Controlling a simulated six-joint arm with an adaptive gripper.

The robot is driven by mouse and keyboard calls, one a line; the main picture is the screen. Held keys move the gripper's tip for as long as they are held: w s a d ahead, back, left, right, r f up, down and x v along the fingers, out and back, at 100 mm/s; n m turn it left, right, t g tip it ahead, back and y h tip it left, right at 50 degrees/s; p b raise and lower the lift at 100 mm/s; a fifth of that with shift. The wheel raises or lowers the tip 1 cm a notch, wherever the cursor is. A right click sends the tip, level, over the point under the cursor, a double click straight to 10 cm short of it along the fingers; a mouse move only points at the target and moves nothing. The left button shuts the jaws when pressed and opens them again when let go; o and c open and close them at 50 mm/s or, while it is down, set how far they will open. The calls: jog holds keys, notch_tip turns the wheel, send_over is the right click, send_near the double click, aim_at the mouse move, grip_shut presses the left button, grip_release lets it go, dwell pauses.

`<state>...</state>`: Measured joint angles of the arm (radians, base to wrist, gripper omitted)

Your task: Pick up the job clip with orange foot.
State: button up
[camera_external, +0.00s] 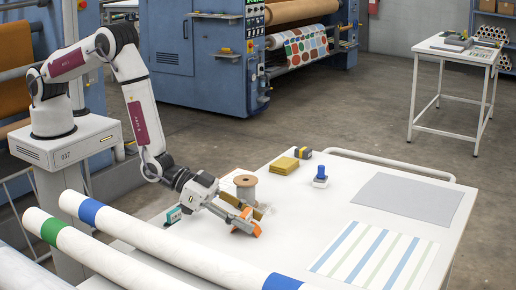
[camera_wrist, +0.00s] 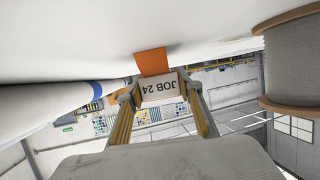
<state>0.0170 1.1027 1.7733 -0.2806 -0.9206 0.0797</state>
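The job clip (camera_wrist: 160,88) shows in the wrist view as a pale block with upside-down "JOB 24" lettering and an orange foot (camera_wrist: 153,62). My gripper (camera_wrist: 160,94) has one finger at each side edge of the clip, with no clear gap, so it looks shut on it. In the external view my gripper (camera_external: 248,218) is low over the white table, and the orange foot (camera_external: 246,228) shows at its fingertips. Whether the foot touches the table is hard to tell.
A spool (camera_external: 246,188) stands close behind my gripper and at the right of the wrist view. Striped rolls (camera_external: 150,240) lie in front. Yellow blocks (camera_external: 283,165), a blue-topped item (camera_external: 320,176), a grey sheet (camera_external: 405,198) and a striped sheet (camera_external: 375,253) are further right.

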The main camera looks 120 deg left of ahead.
aim_at(247, 212)
jog(key=shift+r, duration=0.1)
jog(key=shift+r, duration=4.9)
